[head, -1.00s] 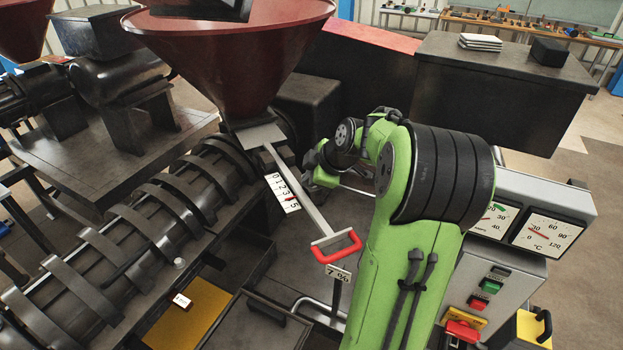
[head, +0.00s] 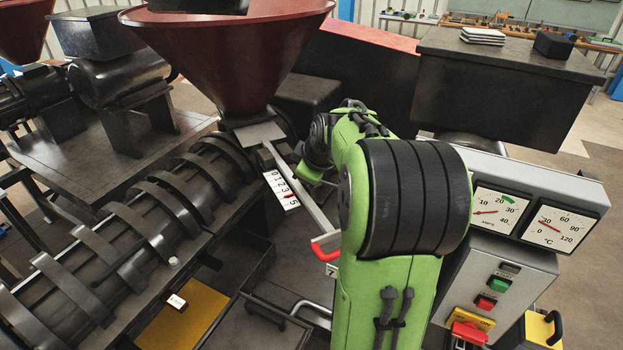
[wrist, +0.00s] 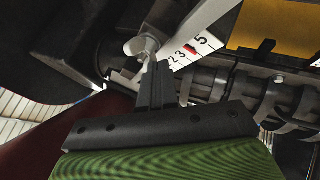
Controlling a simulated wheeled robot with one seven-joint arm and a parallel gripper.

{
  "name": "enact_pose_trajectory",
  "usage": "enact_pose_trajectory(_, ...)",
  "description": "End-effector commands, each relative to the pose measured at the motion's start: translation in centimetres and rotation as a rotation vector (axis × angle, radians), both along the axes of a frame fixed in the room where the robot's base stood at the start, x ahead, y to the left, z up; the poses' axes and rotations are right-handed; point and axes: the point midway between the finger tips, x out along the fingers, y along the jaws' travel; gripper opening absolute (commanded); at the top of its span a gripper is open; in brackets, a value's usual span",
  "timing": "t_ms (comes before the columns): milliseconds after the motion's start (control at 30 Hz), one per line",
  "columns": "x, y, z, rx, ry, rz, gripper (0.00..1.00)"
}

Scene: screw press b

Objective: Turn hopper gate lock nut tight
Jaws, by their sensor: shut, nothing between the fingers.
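My gripper (wrist: 156,78) is shut and empty. In the wrist view its fingertips are right by a pale, wing-shaped piece (wrist: 141,46), which looks like the lock nut, beside the gate bar. I cannot tell whether they touch it. In the head view the nut and fingertips are not clear, hidden around my wrist. The hopper gate bar (head: 300,187) slopes from under the dark red hopper (head: 228,60) to a red handle (head: 325,248), partly covered by my arm. A white number scale (head: 281,190) lies beside the bar, with a red pointer (wrist: 190,49) short of the 5.
The ribbed dark barrel (head: 150,225) runs along the left. A grey control box (head: 500,285) with gauges and buttons stands right of my arm. A dark block (head: 500,85) stands behind. A yellow plate (head: 182,315) lies low at the front left.

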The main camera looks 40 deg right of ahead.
Motion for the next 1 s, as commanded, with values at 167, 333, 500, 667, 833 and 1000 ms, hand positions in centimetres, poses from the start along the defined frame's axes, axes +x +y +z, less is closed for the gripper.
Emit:
enact_pose_trajectory(167,0.7,0.4,-0.4,-0.002,-0.002,-0.159,0.0)
enact_pose_trajectory(333,1.2,0.4,-0.2,0.0,0.001,-0.322,0.0)
enact_pose_trajectory(500,1.7,0.4,0.0,0.001,0.0,-0.483,0.0)
enact_pose_trajectory(667,2.2,0.4,0.1,0.001,0.002,-0.635,0.0)
enact_pose_trajectory(833,2.5,0.1,0.1,0.0,0.002,-0.788,0.0)
enact_pose_trajectory(1000,2.7,-0.2,0.1,0.001,0.001,-0.832,0.0)
